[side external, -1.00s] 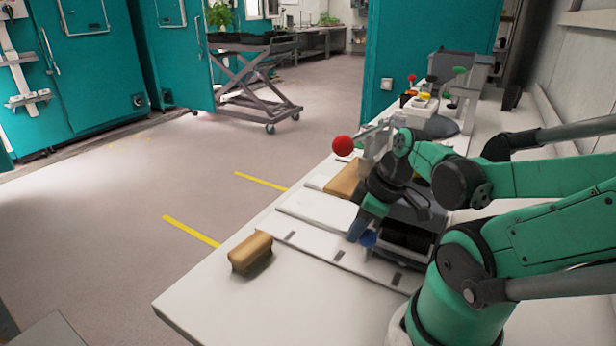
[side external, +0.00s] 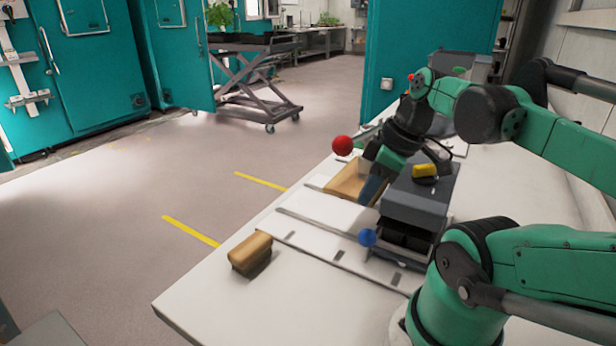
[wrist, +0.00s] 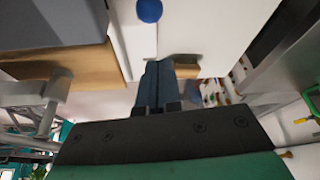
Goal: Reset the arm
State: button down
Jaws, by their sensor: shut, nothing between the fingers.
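My gripper (side external: 371,191) points down above the bench, between the wooden tray and the grey box. Its blue fingers are together with nothing between them; they also show shut in the wrist view (wrist: 157,85). The task names no other object.
A grey box (side external: 412,203) with a yellow piece (side external: 425,170) on top stands right of my gripper, with a blue ball (side external: 367,237) at its front. A red ball (side external: 342,145) and wooden tray (side external: 343,181) are left. A wooden block (side external: 250,252) lies near the bench's (side external: 215,290) front-left edge.

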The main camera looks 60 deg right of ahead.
jog(key=shift+r, duration=0.9)
jog(key=w+a+f+m+t, duration=0.2)
jog(key=w+a+f+t, duration=0.1)
jog(key=w+a, duration=0.6)
jog(key=shift+w+a+h, duration=0.15)
jog(key=shift+w+h, duration=0.25)
jog(key=shift+w, duration=0.15)
